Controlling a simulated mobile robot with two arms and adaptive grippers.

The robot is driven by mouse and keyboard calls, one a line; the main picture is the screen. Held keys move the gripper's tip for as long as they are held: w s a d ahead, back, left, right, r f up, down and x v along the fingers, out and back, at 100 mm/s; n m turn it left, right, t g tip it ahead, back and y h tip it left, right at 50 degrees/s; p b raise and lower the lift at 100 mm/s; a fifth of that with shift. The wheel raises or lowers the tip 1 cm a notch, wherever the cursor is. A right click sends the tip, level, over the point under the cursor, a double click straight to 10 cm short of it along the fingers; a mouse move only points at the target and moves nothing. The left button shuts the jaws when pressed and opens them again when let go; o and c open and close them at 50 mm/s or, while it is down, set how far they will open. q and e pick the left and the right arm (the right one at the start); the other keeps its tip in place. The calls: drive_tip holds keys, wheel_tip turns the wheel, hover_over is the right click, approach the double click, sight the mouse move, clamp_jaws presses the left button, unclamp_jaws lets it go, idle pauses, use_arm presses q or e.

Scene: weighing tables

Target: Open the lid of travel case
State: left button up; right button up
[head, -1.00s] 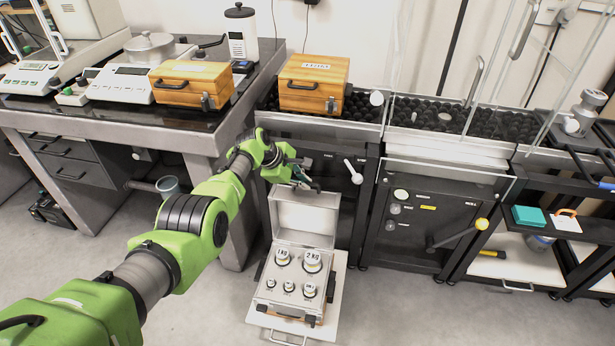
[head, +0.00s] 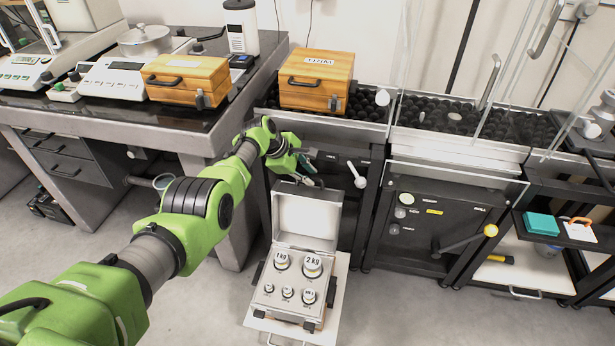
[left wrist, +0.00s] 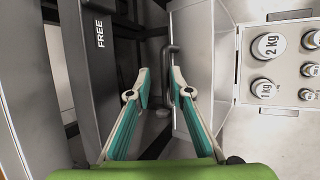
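The travel case (head: 262,296) is a silver case on the low platform at front centre, with its lid (head: 306,217) standing open at the back. Weights marked 1 kg (head: 281,261) and 2 kg (head: 313,265) and several smaller ones sit inside. My left gripper (head: 309,172) is just behind and above the lid's upper edge. In the left wrist view the gripper (left wrist: 160,88) is open, with a gap between its teal fingers. The lid (left wrist: 198,75) lies beside the right finger; I cannot tell if they touch. My right gripper is not in view.
A wooden box (head: 316,83) stands on the dark studded surface behind my gripper, and another wooden box (head: 188,80) is on the weighing table. A black cabinet (head: 430,225) with a lever is close to the case's right. Floor is free at front left.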

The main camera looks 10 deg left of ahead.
use_arm(q)
drive_tip(key=shift+s+f, duration=0.1)
drive_tip(key=shift+s, duration=0.05)
drive_tip(key=shift+v, duration=1.3)
drive_tip(key=v, duration=0.9)
drive_tip(key=shift+r, duration=0.25)
